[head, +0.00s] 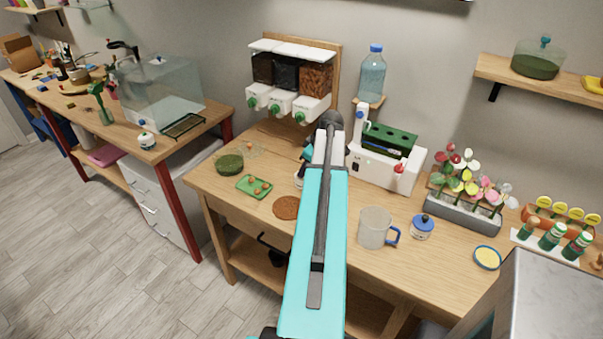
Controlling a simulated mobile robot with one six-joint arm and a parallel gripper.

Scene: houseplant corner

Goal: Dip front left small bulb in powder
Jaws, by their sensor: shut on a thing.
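A green tray (247,190) lies on the wooden bench left of my arm, with a few small orange-brown bulbs (265,183) in it. A shallow blue-rimmed dish of yellow powder (487,258) sits at the right of the bench, far from my gripper. My gripper (299,178) is just right of the tray, mostly hidden behind my own raised arm. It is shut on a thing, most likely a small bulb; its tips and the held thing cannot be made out.
A brown round mat (287,208) lies beside my arm. A clear mug (375,228), a blue-lidded jar (421,227) and a flower rack (463,212) stand between my arm and the dish. A white machine (384,165) stands behind. Some bench surface before the dish is clear.

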